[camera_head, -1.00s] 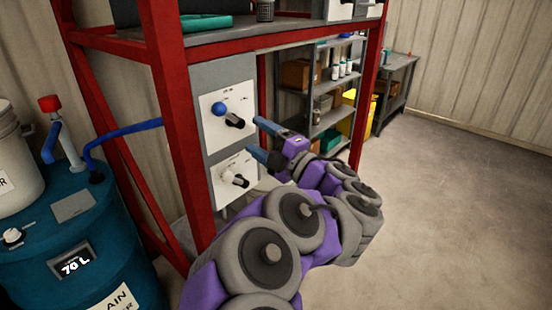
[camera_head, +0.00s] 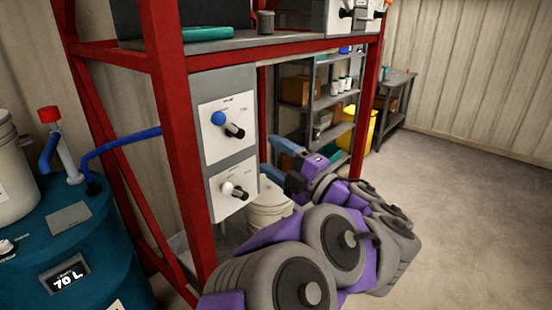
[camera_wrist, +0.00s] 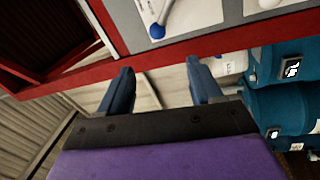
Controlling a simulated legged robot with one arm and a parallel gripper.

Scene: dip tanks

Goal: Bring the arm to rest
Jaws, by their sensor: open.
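My gripper (camera_head: 279,162) is to the right of the grey valve panel (camera_head: 205,86) on the red frame, apart from it. Its two blue fingers are spread with nothing between them; they also show in the wrist view (camera_wrist: 160,90). My purple and grey arm reaches from the bottom of the head view, bent toward the panel. The panel carries an upper valve with a blue ball (camera_head: 218,118) and dark handle, and a lower valve with a white ball (camera_head: 227,188). In the wrist view the blue ball (camera_wrist: 157,32) lies just beyond the fingers.
A blue drum (camera_head: 85,235) reading 70 L stands at the left, by a white bucket (camera_head: 12,180). Another white bucket (camera_head: 268,212) is behind my arm. Shelves (camera_head: 332,100) and a side table (camera_head: 393,88) stand at the back. Floor at the right is clear.

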